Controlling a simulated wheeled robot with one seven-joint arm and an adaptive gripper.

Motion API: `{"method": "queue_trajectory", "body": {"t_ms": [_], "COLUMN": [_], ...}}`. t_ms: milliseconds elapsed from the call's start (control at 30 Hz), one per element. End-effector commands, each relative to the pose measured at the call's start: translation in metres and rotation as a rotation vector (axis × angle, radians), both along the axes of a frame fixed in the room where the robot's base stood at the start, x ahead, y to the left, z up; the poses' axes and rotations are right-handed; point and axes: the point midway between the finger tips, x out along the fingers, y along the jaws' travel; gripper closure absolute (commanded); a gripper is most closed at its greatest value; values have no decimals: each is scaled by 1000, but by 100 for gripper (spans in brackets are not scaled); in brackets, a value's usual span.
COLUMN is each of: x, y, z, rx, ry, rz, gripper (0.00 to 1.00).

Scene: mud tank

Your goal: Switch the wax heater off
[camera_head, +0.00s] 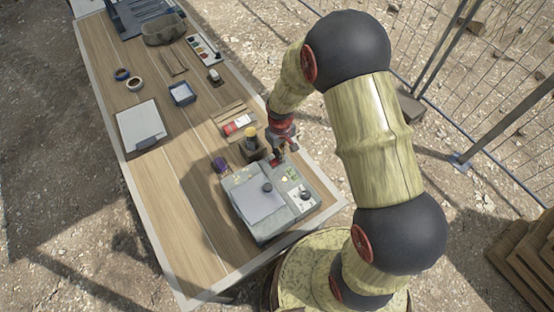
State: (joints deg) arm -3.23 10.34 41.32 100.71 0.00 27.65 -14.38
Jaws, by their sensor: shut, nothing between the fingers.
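The wax heater looks to be the grey box (262,208) with a flat lid and a dark knob, near the front end of the wooden table. Its right side carries a control strip (296,186) with small coloured marks and a dark dial. My gripper (279,158) is shut and empty, pointing down at the far end of this strip. I cannot tell whether it touches the heater. The fingertips are small and partly dark against the box, and the switch itself is not clear.
A purple item (220,164), a red and white box (238,125), a clipboard (142,126), tape rolls (135,83) and a blue tray (182,93) lie on the table (165,205). A wire fence stands at right.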

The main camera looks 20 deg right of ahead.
Motion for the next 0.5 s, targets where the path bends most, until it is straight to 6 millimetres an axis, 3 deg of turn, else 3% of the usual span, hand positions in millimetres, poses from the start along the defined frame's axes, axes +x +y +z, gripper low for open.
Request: {"method": "queue_trajectory", "body": {"t_ms": [500], "x": [0], "y": [0], "z": [-2], "rx": [0], "ry": [0], "rz": [0], "gripper": [100]}}
